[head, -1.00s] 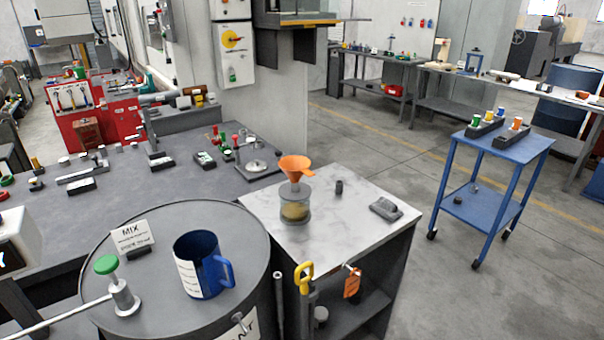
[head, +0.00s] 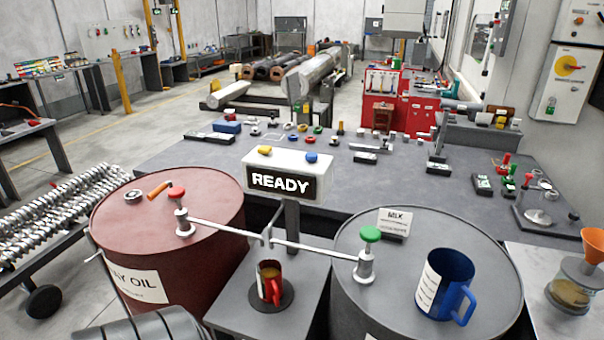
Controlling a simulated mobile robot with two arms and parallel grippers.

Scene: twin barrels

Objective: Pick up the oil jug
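A small red jug (head: 269,284) stands upright on a dark round pad on a grey stand between two barrels. It has a handle and yellowish contents. I take it for the oil jug. A larger blue jug (head: 444,284) with a white scale strip and its handle to the right stands on the grey barrel (head: 400,268). The red barrel (head: 172,215) at the left has a label that ends in "OIL". Neither of my grippers shows in the head view.
A tap with a red knob (head: 177,193) sits on the red barrel, one with a green knob (head: 370,234) on the grey barrel. Their spouts meet above the red jug. A "READY" sign (head: 281,180) rises behind it. An orange funnel (head: 593,246) stands at the far right.

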